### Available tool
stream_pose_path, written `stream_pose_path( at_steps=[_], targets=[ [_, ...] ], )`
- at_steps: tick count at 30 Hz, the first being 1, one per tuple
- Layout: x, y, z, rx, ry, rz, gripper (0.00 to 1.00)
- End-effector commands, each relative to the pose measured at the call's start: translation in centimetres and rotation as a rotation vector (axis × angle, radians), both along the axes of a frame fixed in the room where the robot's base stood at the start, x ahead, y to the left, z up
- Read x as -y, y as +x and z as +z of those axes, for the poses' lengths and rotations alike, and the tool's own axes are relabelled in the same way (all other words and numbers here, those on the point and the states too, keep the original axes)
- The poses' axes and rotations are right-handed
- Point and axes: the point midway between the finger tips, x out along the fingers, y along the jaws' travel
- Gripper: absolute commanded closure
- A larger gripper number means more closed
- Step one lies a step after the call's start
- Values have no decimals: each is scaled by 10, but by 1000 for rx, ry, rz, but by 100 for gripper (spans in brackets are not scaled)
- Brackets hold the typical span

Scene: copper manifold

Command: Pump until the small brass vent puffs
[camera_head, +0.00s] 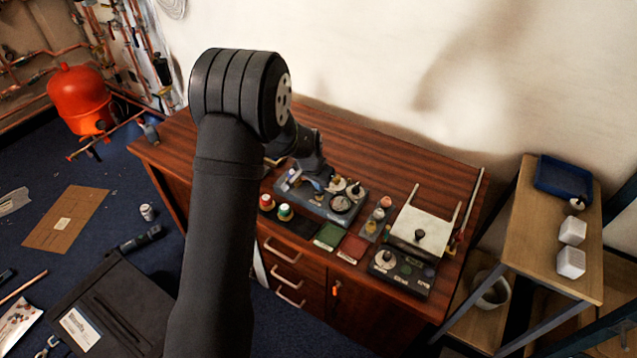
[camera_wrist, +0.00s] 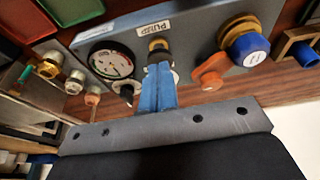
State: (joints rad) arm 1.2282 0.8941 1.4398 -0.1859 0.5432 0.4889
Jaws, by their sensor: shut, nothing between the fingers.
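A grey-blue manifold panel (camera_wrist: 190,45) fills the upper wrist view, with a label reading PUMP. Below the label is a black knob in a brass collar (camera_wrist: 158,45). My gripper (camera_wrist: 159,68) has its blue fingers closed together, tips right at this knob; I cannot tell whether they touch it. A round white-faced gauge (camera_wrist: 111,62) sits left of the knob; its reading is too small to tell. Small brass fittings (camera_wrist: 49,66) stand left of the panel; I cannot tell which is the vent. In the head view my gripper (camera_head: 318,182) is over the panel (camera_head: 330,208).
An orange lever (camera_wrist: 210,77) and a blue knob (camera_wrist: 247,48) are right of my fingers. In the head view, a white-topped box (camera_head: 424,228) and a black control box (camera_head: 402,270) stand right on the wooden bench (camera_head: 400,160). Its back is clear.

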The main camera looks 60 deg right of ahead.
Motion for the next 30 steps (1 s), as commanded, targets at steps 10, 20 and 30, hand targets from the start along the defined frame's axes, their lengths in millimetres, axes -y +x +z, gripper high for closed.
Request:
stream_pose_path(
  at_steps=[10,20,30],
  targets=[
    [0,0,-21,0,1,-1,100],
    [-1,0,-22,-1,4,0,100],
    [-2,-1,-23,-2,6,-1,100]
  ],
)
